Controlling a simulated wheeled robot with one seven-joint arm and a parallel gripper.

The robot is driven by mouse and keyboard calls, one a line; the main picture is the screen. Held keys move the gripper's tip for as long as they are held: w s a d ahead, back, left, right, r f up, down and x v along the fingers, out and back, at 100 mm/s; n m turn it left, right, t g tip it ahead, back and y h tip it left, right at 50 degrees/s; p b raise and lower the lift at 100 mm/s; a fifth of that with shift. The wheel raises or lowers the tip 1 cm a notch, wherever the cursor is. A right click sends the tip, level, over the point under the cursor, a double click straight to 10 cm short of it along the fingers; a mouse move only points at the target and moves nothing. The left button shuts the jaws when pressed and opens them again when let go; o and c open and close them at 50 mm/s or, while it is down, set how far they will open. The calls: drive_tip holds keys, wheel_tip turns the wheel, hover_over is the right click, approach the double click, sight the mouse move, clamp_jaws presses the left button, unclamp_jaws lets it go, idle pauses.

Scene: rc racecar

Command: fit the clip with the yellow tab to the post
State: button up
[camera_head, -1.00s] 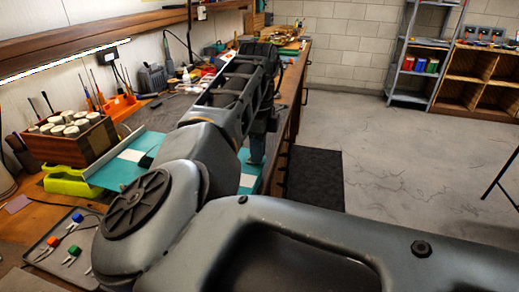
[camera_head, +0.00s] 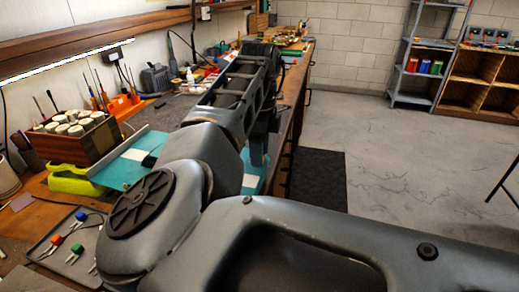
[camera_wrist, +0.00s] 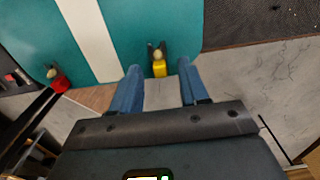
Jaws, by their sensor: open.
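The clip with the yellow tab (camera_wrist: 159,67) is at the edge of a teal panel with a white stripe (camera_wrist: 95,40) in the wrist view. A pale rounded tip, seemingly the post (camera_wrist: 157,54), shows just above the tab, with dark clip parts around it. I cannot tell how fully the clip sits on it. My gripper (camera_wrist: 160,82) is open, its two blue fingers apart with the yellow tab centred between and just beyond their tips, not held. In the head view the arm hides the clip and much of the panel (camera_head: 124,172).
A red-tabbed clip (camera_wrist: 60,83) sits by another pale-tipped post on the panel's left. A tray (camera_head: 45,258) with several coloured clips lies at the lower left of the bench. A wooden box of white rolls (camera_head: 68,148) stands behind. Open floor lies to the right.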

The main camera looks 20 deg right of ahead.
drive_tip(key=shift+r+b, duration=0.5)
drive_tip(key=shift+r, duration=3.4)
